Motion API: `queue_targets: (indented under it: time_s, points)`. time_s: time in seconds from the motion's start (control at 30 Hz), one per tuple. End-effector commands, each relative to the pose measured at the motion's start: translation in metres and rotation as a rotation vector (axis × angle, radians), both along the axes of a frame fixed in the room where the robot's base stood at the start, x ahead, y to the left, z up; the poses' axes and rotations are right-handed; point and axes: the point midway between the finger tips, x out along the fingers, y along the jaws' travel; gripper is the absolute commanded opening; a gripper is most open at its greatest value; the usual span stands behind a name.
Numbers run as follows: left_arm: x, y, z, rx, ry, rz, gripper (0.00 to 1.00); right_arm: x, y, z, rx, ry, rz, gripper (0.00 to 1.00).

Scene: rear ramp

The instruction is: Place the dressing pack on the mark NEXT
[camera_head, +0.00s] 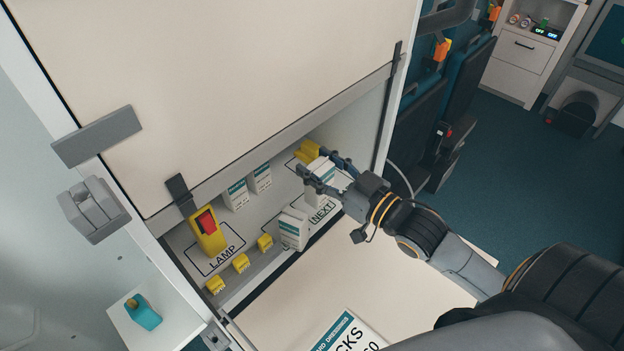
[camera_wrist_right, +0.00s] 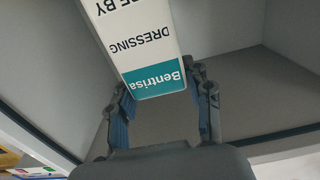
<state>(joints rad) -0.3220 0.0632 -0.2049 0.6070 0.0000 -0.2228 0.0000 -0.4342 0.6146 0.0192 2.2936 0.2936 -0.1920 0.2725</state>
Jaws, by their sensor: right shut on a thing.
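My right gripper (camera_head: 324,178) reaches into the open cabinet compartment from the right and is shut on a white dressing pack (camera_head: 318,191). In the right wrist view the pack (camera_wrist_right: 140,40) shows a teal band and the word DRESSING between the two fingers (camera_wrist_right: 160,100). In the head view the pack is by the far side of the outlined mark NEXT (camera_head: 321,212); I cannot tell whether its base touches the shelf. Another white pack (camera_head: 293,229) stands just left of the lettering NEXT. My left gripper is not in view.
Two more white packs (camera_head: 236,195) (camera_head: 260,177) stand at the back of the shelf. A yellow lamp with a red part (camera_head: 207,232) sits at the mark LAMP (camera_head: 222,258). Yellow clips (camera_head: 241,262) line the front edge. A raised panel (camera_head: 220,80) hangs above.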

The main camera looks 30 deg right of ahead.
Motion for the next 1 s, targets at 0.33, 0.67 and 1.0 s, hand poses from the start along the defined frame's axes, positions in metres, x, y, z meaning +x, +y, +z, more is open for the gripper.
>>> queue_targets:
  time_s: [0.33, 0.67, 1.0]
  points:
    - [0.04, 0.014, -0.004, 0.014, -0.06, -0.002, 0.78, 0.045, -0.012, -0.052, 0.0, -0.001, 0.0, 0.17]
    - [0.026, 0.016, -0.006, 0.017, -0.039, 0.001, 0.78, 0.053, -0.013, -0.087, 0.002, 0.002, 0.0, 0.17]
    - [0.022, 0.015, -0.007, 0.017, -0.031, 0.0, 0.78, 0.053, -0.013, -0.092, 0.001, -0.002, 0.001, 0.17]
